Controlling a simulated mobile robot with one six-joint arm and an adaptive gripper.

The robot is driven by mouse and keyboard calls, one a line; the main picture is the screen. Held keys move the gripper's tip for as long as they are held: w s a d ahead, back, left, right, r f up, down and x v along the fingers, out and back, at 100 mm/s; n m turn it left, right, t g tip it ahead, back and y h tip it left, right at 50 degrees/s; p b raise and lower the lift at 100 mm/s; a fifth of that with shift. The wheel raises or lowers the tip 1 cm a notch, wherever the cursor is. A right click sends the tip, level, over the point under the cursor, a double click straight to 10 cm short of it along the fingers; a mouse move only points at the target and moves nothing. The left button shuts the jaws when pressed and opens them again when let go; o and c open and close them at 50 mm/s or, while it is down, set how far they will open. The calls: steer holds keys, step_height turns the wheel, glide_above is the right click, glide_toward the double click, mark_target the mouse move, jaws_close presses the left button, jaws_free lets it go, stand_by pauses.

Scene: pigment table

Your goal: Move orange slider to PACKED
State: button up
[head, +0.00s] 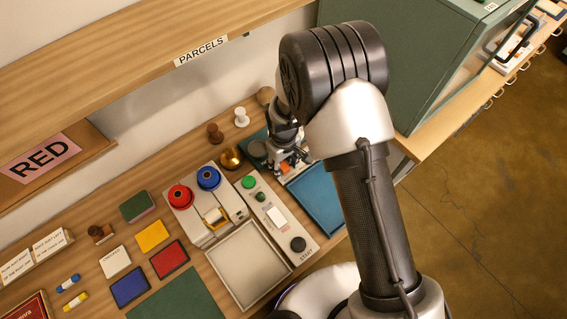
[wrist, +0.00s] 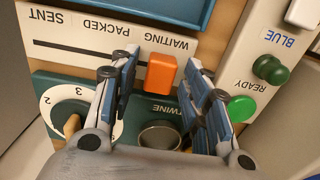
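The orange slider (wrist: 161,75) stands on a white label strip (wrist: 75,38) in the wrist view. The strip reads WAITING, PACKED and SENT upside down, with a dark slot line along it. The slider is at the WAITING label, to the right of PACKED in that view. My gripper (wrist: 161,68) is open, one finger on each side of the slider, with gaps visible on both sides. In the head view my gripper (head: 288,150) is over the panel beside the blue tray, and the slider is mostly hidden there.
A numbered dial (wrist: 75,110) and a TWINE panel with a round knob (wrist: 160,135) lie close to my fingers. A green button (wrist: 241,108) and dark green knob (wrist: 270,68) are to the right. A blue tray (head: 318,195) adjoins the panel.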

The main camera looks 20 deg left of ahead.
jaws_close()
stand_by(0.3)
steer(key=w+d, duration=0.1)
steer(key=w, duration=0.1)
steer(key=w+d, duration=0.1)
steer(key=w, duration=0.1)
steer(key=w+d+b, duration=0.1)
steer(key=w, duration=0.1)
steer(key=shift+s, duration=0.1)
steer(key=shift+o, duration=0.6)
jaws_free()
